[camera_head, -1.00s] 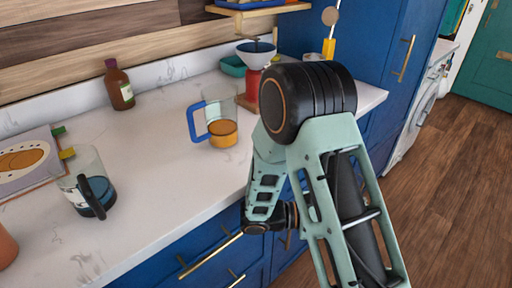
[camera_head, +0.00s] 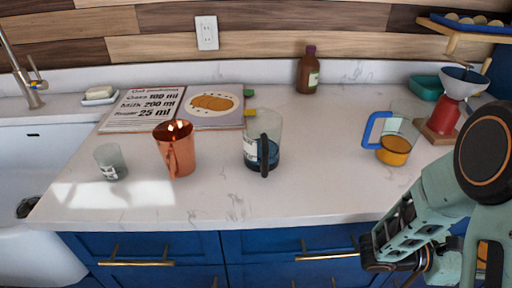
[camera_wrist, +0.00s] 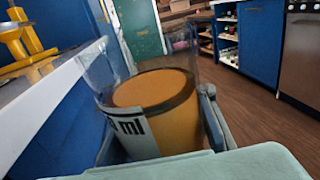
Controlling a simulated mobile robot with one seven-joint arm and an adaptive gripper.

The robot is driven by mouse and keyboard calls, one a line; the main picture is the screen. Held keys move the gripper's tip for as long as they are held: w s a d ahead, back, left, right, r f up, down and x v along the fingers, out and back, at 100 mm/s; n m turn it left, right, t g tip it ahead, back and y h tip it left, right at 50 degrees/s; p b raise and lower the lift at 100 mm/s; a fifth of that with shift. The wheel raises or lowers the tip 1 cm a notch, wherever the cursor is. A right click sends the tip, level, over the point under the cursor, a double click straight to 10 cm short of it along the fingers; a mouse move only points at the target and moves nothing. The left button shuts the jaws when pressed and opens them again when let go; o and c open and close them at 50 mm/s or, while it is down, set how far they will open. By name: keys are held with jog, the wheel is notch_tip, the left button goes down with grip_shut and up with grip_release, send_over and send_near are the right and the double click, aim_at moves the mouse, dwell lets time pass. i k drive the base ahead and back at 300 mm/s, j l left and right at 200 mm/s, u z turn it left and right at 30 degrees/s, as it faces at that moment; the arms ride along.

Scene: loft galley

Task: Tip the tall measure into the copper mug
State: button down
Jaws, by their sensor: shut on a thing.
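The copper mug (camera_head: 174,150) stands upright on the counter, left of centre in the head view, with its handle toward me. My gripper (camera_wrist: 160,130) is shut around a clear measure (camera_wrist: 133,128) in the wrist view. This measure holds orange liquid, has a white label ending in "ml", and looks roughly upright. In the head view only an orange patch of it (camera_head: 482,255) shows behind my arm at the lower right, off the counter's front edge. My fingers are hidden there. The measure's full height cannot be seen.
A dark-handled jug of blue liquid (camera_head: 262,142) stands right of the mug; a small labelled glass (camera_head: 110,163) stands left. A blue-handled jug of orange liquid (camera_head: 393,150), brown bottle (camera_head: 308,75), recipe book (camera_head: 150,108) and red-based dripper (camera_head: 443,117) also stand on the counter (camera_head: 310,195).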

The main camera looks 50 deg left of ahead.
aim_at(176, 155)
jog(key=k, duration=0.45)
jog(key=k+u, duration=0.15)
jog(key=u, duration=1.85)
jog(key=l+u, duration=0.2)
jog(key=u, duration=0.3)
jog(key=k+l, duration=0.15)
jog(key=l, duration=0.15)
jog(key=k+l, duration=0.15)
jog(key=l, duration=0.1)
